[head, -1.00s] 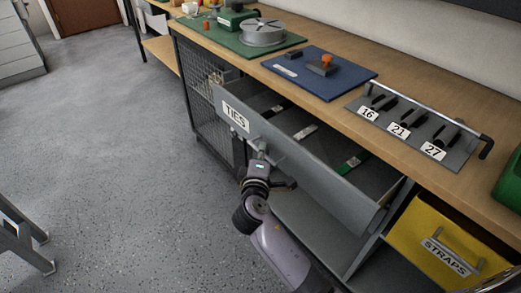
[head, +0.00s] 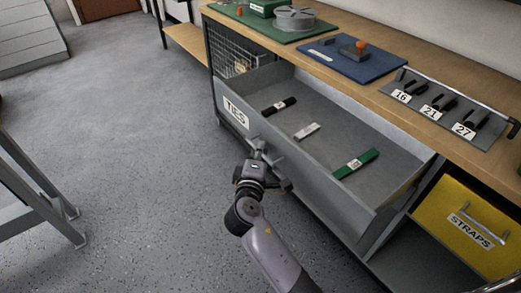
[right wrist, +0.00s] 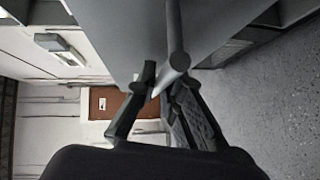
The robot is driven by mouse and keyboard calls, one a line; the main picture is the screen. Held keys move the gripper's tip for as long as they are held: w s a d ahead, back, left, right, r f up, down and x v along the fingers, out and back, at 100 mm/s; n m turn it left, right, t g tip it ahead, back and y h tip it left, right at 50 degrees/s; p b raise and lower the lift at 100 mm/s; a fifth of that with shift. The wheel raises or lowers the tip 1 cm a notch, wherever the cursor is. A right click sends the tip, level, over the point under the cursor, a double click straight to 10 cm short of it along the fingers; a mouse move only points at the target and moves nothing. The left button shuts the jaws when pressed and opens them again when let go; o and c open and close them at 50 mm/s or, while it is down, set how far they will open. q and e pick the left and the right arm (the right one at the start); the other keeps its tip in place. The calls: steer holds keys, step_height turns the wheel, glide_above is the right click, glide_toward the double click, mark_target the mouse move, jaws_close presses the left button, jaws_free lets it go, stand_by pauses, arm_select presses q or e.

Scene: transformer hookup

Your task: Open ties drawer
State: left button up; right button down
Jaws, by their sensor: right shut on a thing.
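The grey ties drawer (head: 300,178), labelled TIES, is pulled well out from under the wooden bench. Inside it lie a black tie bundle (head: 280,106), a white one (head: 307,131) and a green one (head: 356,163), spaced apart on the drawer floor. My right gripper (head: 258,158) is at the drawer's front face, shut on the drawer handle. In the right wrist view the handle bar (right wrist: 174,50) runs between the fingers, with the drawer front beside it. My left gripper is not in view.
The wooden bench top (head: 375,85) carries a blue mat (head: 358,62), a green mat and a rack (head: 440,105) numbered 16, 21, 27. A yellow STRAPS bin (head: 470,225) sits below at right. A grey stand (head: 35,190) is at left; the floor between is open.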

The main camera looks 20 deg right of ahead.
steer(key=c, duration=1.7)
jaws_free()
steer(key=v, duration=1.2)
